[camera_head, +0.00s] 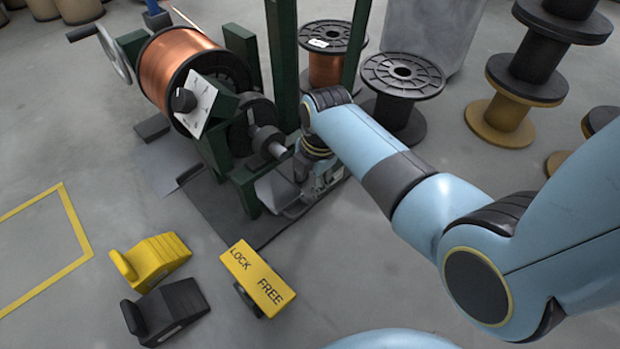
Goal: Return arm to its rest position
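My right arm (385,165) is light blue and reaches in from the right side. My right gripper (290,195) is at its end, low beside the front of the dark green spool stand (243,190). Its fingers are small and partly hidden, so I cannot tell whether they are open or shut, or whether they touch the stand. The copper spool (172,68) sits in the stand, with a crank wheel (113,55) at its left and a dark shaft end (268,142) near my gripper. My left gripper is not in view.
A yellow LOCK/FREE block (257,278), a yellow chock (150,260) and a black chock (166,312) are on the floor in front. Black spools (402,76) and stacked spools (530,70) stand behind my arm. The floor at lower left, with a yellow outline (75,222), is clear.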

